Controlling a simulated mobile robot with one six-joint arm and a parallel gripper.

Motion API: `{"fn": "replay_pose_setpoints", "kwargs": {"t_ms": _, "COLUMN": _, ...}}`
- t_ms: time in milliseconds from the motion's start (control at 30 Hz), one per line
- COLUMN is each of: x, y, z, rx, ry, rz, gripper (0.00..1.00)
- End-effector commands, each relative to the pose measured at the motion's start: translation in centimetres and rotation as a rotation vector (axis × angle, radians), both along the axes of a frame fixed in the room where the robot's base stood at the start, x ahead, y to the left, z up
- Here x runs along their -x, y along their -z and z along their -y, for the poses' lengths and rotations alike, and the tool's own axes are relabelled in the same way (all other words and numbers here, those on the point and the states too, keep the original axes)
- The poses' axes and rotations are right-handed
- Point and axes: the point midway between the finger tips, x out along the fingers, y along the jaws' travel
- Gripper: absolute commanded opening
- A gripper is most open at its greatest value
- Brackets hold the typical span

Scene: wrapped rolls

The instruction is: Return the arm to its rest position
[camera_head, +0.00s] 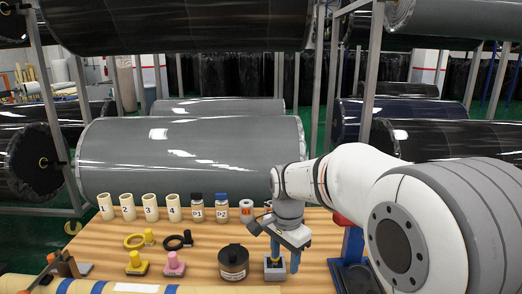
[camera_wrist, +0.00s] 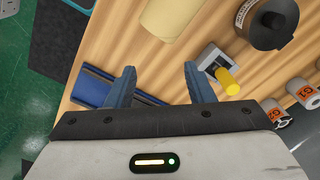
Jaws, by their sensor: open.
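My gripper (camera_head: 284,255) is over the right part of the wooden table (camera_head: 208,252) in the head view, pointing down. In the wrist view its two blue fingers (camera_wrist: 157,88) are spread apart with nothing between them. A small grey block with a yellow peg (camera_wrist: 228,81) stands just beyond the right finger in the wrist view. In the head view this block's grey base (camera_head: 274,270) shows beside the fingers, and its peg is mostly hidden by the gripper. My white arm reaches in from the right of the head view.
Numbered cream cylinders (camera_head: 128,207), labelled jars (camera_head: 196,207), a dark lidded jar (camera_head: 233,262), and yellow (camera_head: 136,262) and pink (camera_head: 174,263) pegged blocks stand left of my gripper. A blue stand (camera_head: 353,246) is at right. Large wrapped rolls (camera_head: 190,152) lie behind the table.

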Motion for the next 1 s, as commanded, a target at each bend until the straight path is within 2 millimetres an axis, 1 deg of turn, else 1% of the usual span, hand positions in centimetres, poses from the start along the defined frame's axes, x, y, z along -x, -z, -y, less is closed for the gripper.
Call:
{"fn": "replay_pose_setpoints", "kwargs": {"t_ms": 267, "x": 3.8, "y": -1.6, "z": 2.7, "rx": 0.001, "ry": -0.168, "rz": 0.05, "gripper": 0.48}}
{"fn": "replay_pose_setpoints", "kwargs": {"t_ms": 367, "x": 5.6, "y": -2.0, "z": 3.9, "rx": 0.006, "ry": -0.249, "rz": 0.073, "gripper": 0.48}}
{"fn": "replay_pose_setpoints", "kwargs": {"t_ms": 467, "x": 8.0, "y": -2.4, "z": 5.2, "rx": 0.017, "ry": -0.35, "rz": 0.103, "gripper": 0.48}}
{"fn": "replay_pose_setpoints", "kwargs": {"t_ms": 533, "x": 10.2, "y": -2.5, "z": 6.3, "rx": 0.03, "ry": -0.44, "rz": 0.126, "gripper": 0.48}}
{"fn": "replay_pose_setpoints", "kwargs": {"t_ms": 700, "x": 15.4, "y": -1.9, "z": 8.4, "rx": 0.076, "ry": -0.663, "rz": 0.183, "gripper": 0.48}}
{"fn": "replay_pose_setpoints", "kwargs": {"t_ms": 800, "x": 17.5, "y": -1.3, "z": 9.1, "rx": 0.102, "ry": -0.763, "rz": 0.203, "gripper": 0.48}}
{"fn": "replay_pose_setpoints", "kwargs": {"t_ms": 900, "x": 18.8, "y": -0.8, "z": 9.5, "rx": 0.12, "ry": -0.826, "rz": 0.215, "gripper": 0.48}}
{"fn": "replay_pose_setpoints", "kwargs": {"t_ms": 1000, "x": 19.4, "y": -0.6, "z": 9.4, "rx": 0.129, "ry": -0.855, "rz": 0.219, "gripper": 0.48}}
